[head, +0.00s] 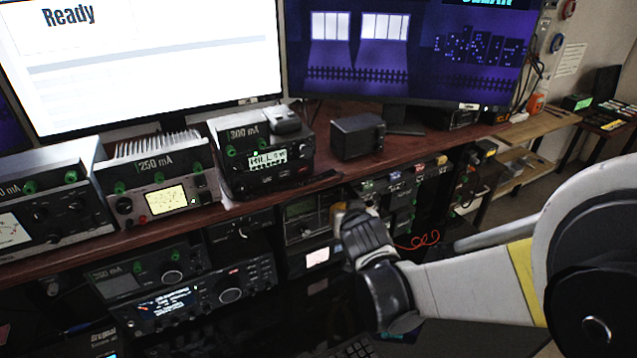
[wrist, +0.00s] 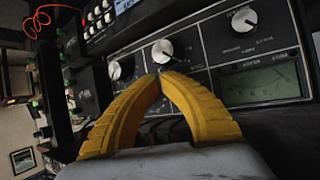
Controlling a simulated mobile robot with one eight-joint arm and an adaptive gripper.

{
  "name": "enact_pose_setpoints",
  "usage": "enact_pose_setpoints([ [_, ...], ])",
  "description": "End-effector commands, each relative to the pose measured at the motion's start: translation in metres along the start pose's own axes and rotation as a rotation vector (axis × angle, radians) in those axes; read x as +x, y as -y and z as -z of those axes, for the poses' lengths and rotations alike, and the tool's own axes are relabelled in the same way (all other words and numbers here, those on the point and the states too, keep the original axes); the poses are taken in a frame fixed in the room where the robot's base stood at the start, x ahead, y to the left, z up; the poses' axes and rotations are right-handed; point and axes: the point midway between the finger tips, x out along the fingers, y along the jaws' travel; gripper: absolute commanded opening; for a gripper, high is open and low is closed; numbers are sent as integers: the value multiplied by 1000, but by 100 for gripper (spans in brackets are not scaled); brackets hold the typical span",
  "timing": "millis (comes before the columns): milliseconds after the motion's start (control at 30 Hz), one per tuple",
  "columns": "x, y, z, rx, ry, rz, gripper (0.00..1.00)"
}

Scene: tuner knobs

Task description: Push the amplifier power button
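A dark equipment panel with silver-faced knobs (wrist: 162,51) and a greenish needle meter (wrist: 262,82) fills the right of the wrist view. It may be the amplifier; I cannot read its labels well enough to be sure. I cannot pick out its power button. My gripper (wrist: 163,77) has its yellow fingers arched together, tips meeting in front of the middle knob. Whether the tips touch the panel is unclear. In the head view my gripper (head: 341,208) reaches the lower rack, and my wrist hides part of the equipment there.
Several radio units, including the 250 mA unit (head: 160,185) and 300 mA unit (head: 258,155), stand on the brown desk (head: 400,150). A black box (head: 358,136) sits there too. Two monitors stand behind. An orange-red cable (head: 418,241) hangs right of my wrist.

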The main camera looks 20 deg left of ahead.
Motion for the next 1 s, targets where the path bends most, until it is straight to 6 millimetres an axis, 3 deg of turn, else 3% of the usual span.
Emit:
enact_pose_setpoints([
  [233,2,2,3,-3,-5,4,0],
  [700,-40,-22,-21,2,-1,1,0],
  [1000,-46,-25,-24,3,0,1,0],
])
